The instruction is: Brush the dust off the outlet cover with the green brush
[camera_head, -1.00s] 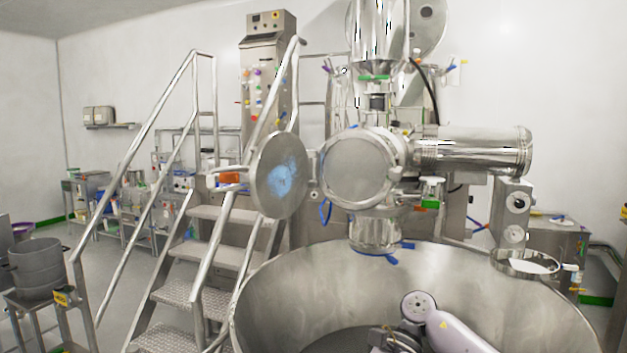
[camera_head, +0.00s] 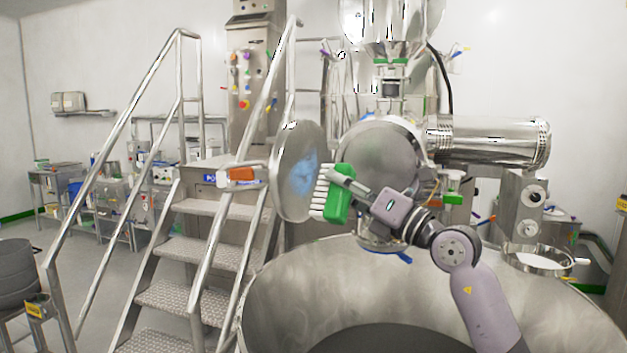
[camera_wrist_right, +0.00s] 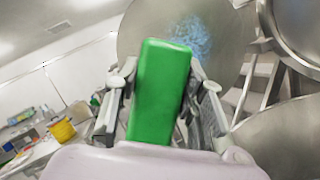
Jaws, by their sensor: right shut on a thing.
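The outlet cover (camera_head: 291,150) is a round steel disc standing open on its hinge, left of the round outlet (camera_head: 378,152). A patch of blue dust (camera_head: 304,176) lies on its face. My right gripper (camera_head: 350,183) is shut on the green brush (camera_head: 338,196), whose white bristles point left toward the cover. The bristles overlap the cover's lower right edge in the head view; I cannot tell whether they touch it. In the right wrist view the green brush (camera_wrist_right: 160,92) sits between the fingers, with the dusty cover (camera_wrist_right: 140,35) behind it. My left gripper is out of view.
A large steel bowl (camera_head: 270,290) stands below my right arm. Metal stairs with handrails (camera_head: 205,250) rise left of the cover. A horizontal steel cylinder (camera_head: 490,142) extends right of the outlet. A small dish of white powder (camera_head: 538,261) is at the right.

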